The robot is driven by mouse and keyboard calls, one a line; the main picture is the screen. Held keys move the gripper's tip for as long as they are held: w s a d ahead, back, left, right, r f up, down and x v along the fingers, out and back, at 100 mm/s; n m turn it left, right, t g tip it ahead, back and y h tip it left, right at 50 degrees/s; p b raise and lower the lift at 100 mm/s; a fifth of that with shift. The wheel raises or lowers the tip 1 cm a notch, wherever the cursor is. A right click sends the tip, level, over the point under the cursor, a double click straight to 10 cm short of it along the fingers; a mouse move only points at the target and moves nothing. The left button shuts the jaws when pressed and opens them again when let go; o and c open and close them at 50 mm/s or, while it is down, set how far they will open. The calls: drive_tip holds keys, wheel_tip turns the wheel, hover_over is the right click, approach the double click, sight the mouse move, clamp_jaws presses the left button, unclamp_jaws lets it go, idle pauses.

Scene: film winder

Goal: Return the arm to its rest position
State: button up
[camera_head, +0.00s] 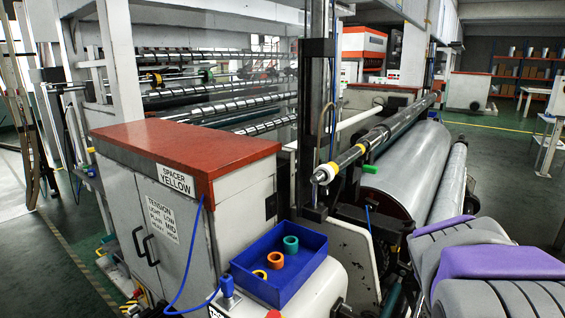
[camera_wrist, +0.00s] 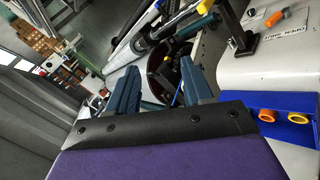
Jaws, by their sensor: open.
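My arm, purple and grey, shows at the lower right of the head view, low and beside the machine. My gripper (camera_wrist: 157,88) shows in the wrist view as two blue-grey fingers, spread apart with nothing between them. The fingers point toward the machine's roller end. The fingers cannot be made out in the head view.
A blue tray (camera_head: 307,276) holding teal, orange and yellow rings sits on the white machine housing. A shaft (camera_head: 350,157) with a yellow band (camera_head: 333,168) extends above a large grey roll (camera_head: 405,172). A red-topped cabinet (camera_head: 185,150) stands left. Green floor (camera_head: 515,170) is open at right.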

drive_tip(key=s+a+f+m+g+y, duration=0.1)
drive_tip(key=s+a+f+g+y, duration=0.1)
drive_tip(key=s+a+f, duration=0.2)
drive_tip(key=s+a+f+m+g+y, duration=0.1)
drive_tip(key=s+a+f+g+y, duration=0.1)
drive_tip(key=s+a, duration=0.8)
drive_tip(key=s+a+f+m+g+y, duration=0.1)
drive_tip(key=s+a+f+g, duration=0.3)
drive_tip(key=s, duration=1.1)
drive_tip(key=shift+a+f+m+y, duration=0.45)
drive_tip(key=shift+a+f, duration=0.6)
drive_tip(key=shift+a, duration=0.45)
drive_tip(key=shift+d, duration=0.1)
drive_tip(key=shift+d, duration=0.55)
drive_tip(key=shift+a, duration=0.1)
drive_tip(key=shift+a, duration=0.35)
